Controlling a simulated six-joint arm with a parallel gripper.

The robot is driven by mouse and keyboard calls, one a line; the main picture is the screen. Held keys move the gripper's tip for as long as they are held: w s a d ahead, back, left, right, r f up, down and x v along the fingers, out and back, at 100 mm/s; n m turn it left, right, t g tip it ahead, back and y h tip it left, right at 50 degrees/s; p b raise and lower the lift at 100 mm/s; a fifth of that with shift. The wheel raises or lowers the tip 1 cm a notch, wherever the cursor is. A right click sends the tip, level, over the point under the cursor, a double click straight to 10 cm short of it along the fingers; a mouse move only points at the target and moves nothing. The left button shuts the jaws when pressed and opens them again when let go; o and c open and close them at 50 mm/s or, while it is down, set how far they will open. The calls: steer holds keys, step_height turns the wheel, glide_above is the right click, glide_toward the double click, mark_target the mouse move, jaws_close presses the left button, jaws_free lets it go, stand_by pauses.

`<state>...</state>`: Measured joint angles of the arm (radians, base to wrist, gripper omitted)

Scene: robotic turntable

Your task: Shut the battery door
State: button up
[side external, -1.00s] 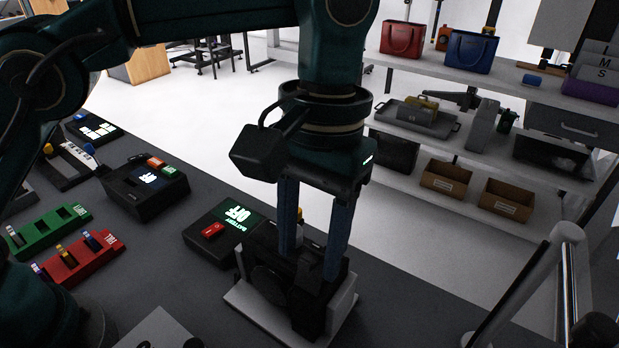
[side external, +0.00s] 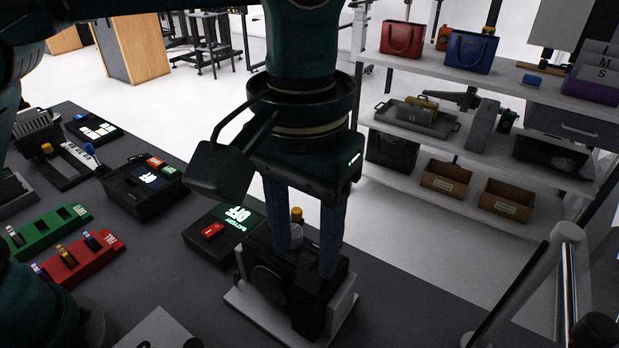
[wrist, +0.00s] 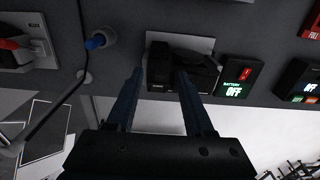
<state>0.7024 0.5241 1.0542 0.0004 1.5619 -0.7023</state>
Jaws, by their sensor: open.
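A black camera-like device (side external: 268,283) stands on a pale base (side external: 243,302) near the bench edge in the side external view. The device also shows beyond my fingers in the wrist view (wrist: 163,72). My gripper (side external: 306,260) is pointed down over it, with its two blue fingers apart and nothing seen held between them. The fingertips overlap the device's upper part; I cannot tell whether they touch it. In the wrist view my gripper (wrist: 160,72) spans part of the device. The battery door cannot be made out clearly, and its position is unclear.
Left of the device is a black battery box (side external: 205,249) with a red switch and a lit OFF display. A yellow-topped item (side external: 297,214) shows between my fingers. Another black box (side external: 140,196) and red (side external: 83,262) and green (side external: 45,233) racks lie farther left.

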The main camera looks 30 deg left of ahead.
mark_target(305, 264)
steer(key=shift+r, duration=1.85)
steer(key=a+r+n+t, duration=0.3)
steer(key=a+r, duration=0.3)
steer(key=a, duration=0.7)
steer(key=s+a+f+t, duration=0.2)
steer(key=s+a+f, duration=0.5)
steer(key=a+f, duration=0.1)
steer(key=shift+f, duration=0.5)
